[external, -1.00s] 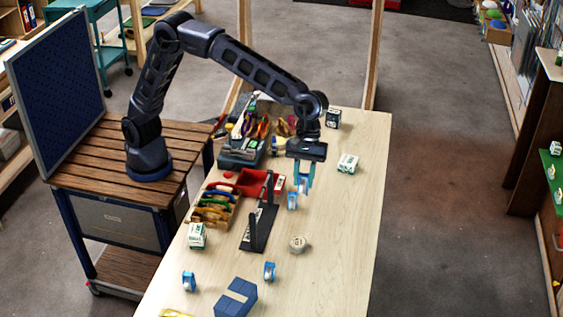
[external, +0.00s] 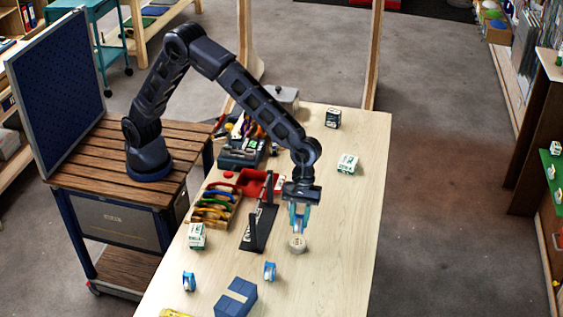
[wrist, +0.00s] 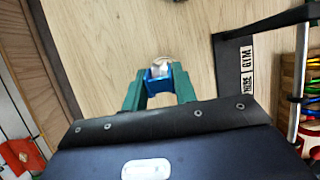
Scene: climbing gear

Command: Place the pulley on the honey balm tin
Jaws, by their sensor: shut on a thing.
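The honey balm tin (external: 297,244) is a small round cream tin lying on the wooden table. In the wrist view a bit of its pale rim (wrist: 162,58) shows past the pulley, which hides most of it. The pulley (wrist: 159,73), blue with a white wheel, is between the green-blue fingers of my gripper (wrist: 160,86).
A black stand (external: 259,229) with uprights is left of my gripper. Other blue pulleys (external: 269,271) (external: 189,281) and a blue box (external: 236,298) lie nearer the front. White-green boxes (external: 348,164) (external: 196,236) and a rack of coloured gear (external: 214,207) stand around.

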